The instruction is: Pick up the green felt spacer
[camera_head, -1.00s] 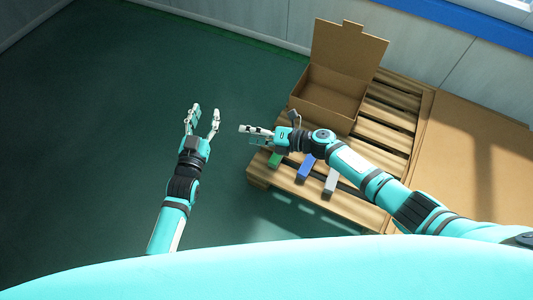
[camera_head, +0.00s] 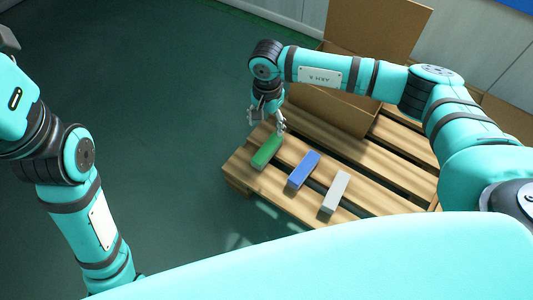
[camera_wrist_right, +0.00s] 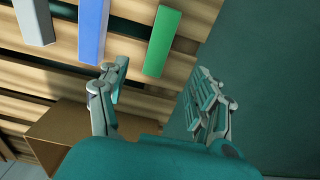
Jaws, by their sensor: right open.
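The green felt spacer (camera_head: 266,151) is a long block lying on the wooden pallet's slats, leftmost of three blocks in the head view. My right gripper (camera_head: 267,121) is open and empty, pointing down just above and beyond the spacer. In the right wrist view the green spacer (camera_wrist_right: 162,41) lies ahead of my open right gripper (camera_wrist_right: 162,88), between the directions of its two fingers and apart from them. My left arm rises along the left edge of the head view; its fingers are out of the picture.
A blue block (camera_head: 303,170) and a grey block (camera_head: 335,192) lie to the right of the green one on the pallet (camera_head: 382,185). An open cardboard box (camera_head: 345,108) stands behind, partly covered by my right arm. The floor left of the pallet is clear.

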